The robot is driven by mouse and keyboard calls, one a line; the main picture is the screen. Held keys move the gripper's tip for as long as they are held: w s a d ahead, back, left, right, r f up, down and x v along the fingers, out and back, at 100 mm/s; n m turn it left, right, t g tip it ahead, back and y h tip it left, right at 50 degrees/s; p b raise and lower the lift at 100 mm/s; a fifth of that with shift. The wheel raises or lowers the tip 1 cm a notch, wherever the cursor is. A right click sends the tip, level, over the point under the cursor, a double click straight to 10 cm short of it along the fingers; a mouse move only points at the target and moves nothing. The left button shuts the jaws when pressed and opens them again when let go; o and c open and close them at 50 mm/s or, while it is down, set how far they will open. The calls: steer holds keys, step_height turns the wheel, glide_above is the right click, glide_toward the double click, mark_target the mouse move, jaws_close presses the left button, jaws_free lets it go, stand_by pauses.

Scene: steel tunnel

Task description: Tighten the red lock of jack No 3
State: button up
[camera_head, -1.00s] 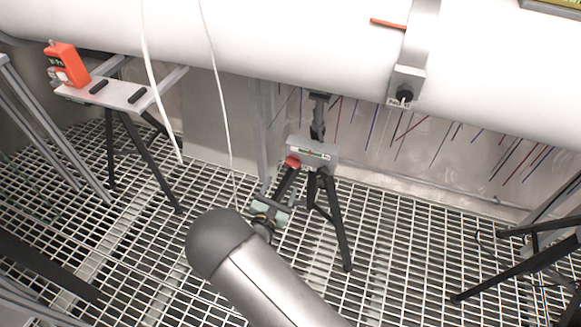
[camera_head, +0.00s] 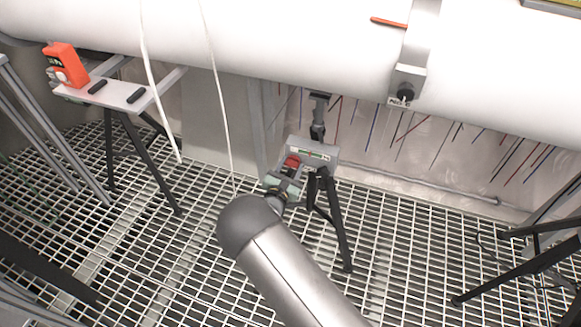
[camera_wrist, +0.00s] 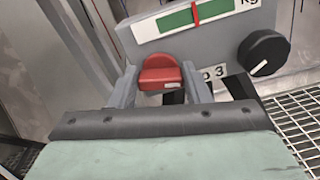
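Jack No 3 (camera_head: 316,152) stands on a black tripod under the big white pipe. Its grey housing has a red lock (camera_head: 292,161) on its left side. In the wrist view the red lock (camera_wrist: 160,72) is a red knob with a small white mark, below a green gauge (camera_wrist: 190,19) with a red needle. A black knob (camera_wrist: 263,52) and a label with a 3 are to its right. My gripper (camera_head: 288,178) is right at the lock. In the wrist view my gripper (camera_wrist: 162,88) is open, one finger on each side of the lock; I cannot tell whether they touch it.
The white pipe (camera_head: 270,45) runs across above the jack. White cables (camera_head: 214,75) hang left of it. A shelf (camera_head: 120,92) with an orange device (camera_head: 66,66) is at the left. Another black stand (camera_head: 530,265) is at the right. The grating floor is otherwise open.

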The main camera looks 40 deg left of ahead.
steer(key=c, duration=0.3)
steer(key=shift+m, duration=0.3)
steer(key=m+b, duration=0.1)
steer(key=m, duration=0.1)
steer(key=m+b, duration=0.2)
steer(key=shift+d+f, duration=0.15)
steer(key=shift+f, duration=0.05)
steer(key=m+b, duration=0.1)
steer(key=m, duration=0.1)
steer(key=m+b, duration=0.1)
steer(key=b, duration=0.1)
steer(key=shift+f+m, duration=0.2)
steer(key=shift+m, duration=0.2)
steer(key=m+b, duration=0.4)
steer(key=b, duration=0.1)
steer(key=shift+d+f+b, duration=0.1)
steer(key=shift+f+b, duration=0.05)
steer(key=shift+b, duration=0.15)
steer(key=m+b, duration=0.2)
steer(key=b, duration=0.1)
steer(key=shift+m, duration=0.4)
steer(key=shift+r+b, duration=0.2)
steer(key=shift+b, duration=0.1)
